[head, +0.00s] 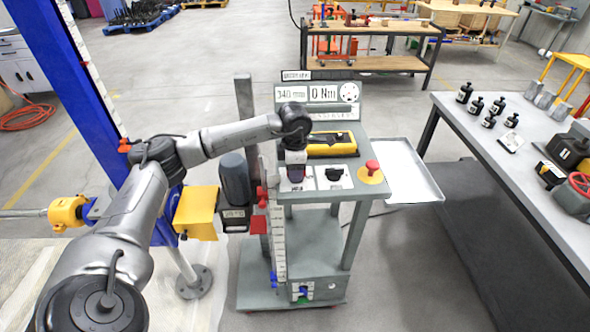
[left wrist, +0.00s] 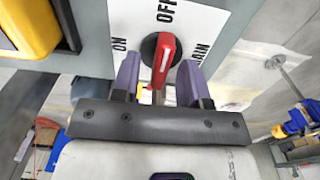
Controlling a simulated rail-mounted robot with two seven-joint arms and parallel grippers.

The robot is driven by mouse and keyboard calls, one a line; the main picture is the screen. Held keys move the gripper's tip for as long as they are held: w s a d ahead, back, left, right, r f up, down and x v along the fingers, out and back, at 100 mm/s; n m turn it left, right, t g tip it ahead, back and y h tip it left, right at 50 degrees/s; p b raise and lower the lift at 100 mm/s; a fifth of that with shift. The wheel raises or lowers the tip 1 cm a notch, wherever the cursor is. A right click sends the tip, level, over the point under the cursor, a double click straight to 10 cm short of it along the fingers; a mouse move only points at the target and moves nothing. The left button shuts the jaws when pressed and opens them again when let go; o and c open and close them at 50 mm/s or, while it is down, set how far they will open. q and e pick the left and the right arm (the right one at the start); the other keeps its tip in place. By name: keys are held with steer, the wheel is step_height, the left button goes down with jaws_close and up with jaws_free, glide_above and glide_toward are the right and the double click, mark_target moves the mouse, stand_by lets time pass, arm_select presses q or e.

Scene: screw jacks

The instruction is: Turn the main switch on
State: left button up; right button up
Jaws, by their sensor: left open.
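The main switch (left wrist: 163,55) is a red lever handle on a round black base, set in a white plate. The plate (left wrist: 205,22) carries the words OFF, ON and a partly covered word that looks like MAIN. The handle lies roughly in line with OFF, tilted slightly. My left gripper (left wrist: 159,80) is open, with one purple-grey finger on each side of the handle's near end. Gaps show between fingers and handle. In the head view my left gripper (head: 294,177) is over the console's front left and mostly hides the switch. My right gripper is in neither view.
The grey console (head: 350,133) also bears a black knob (head: 335,174), a red mushroom button (head: 372,167) and a yellow device (head: 331,144). A tray (head: 418,192) juts out at its right. A workbench (head: 545,190) stands farther right. Floor lies between.

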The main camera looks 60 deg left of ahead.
arm_select(q)
jaws_close()
stand_by(0.3)
steer(key=n+p, duration=0.2)
steer(key=n, duration=0.1)
steer(key=shift+d+r+p, duration=0.1)
steer(key=shift+r+p, duration=0.1)
steer(key=shift+p, duration=0.15)
steer(key=n+p, duration=0.3)
steer(key=n, duration=0.2)
steer(key=shift+d+n, duration=0.1)
steer(key=shift+n, duration=0.3)
steer(key=n+p, duration=0.3)
steer(key=n, duration=0.3)
steer(key=shift+d, duration=0.1)
steer(key=shift+w+f+n+p, duration=0.15)
steer(key=shift+n+p, duration=0.55)
steer(key=shift+n, duration=1)
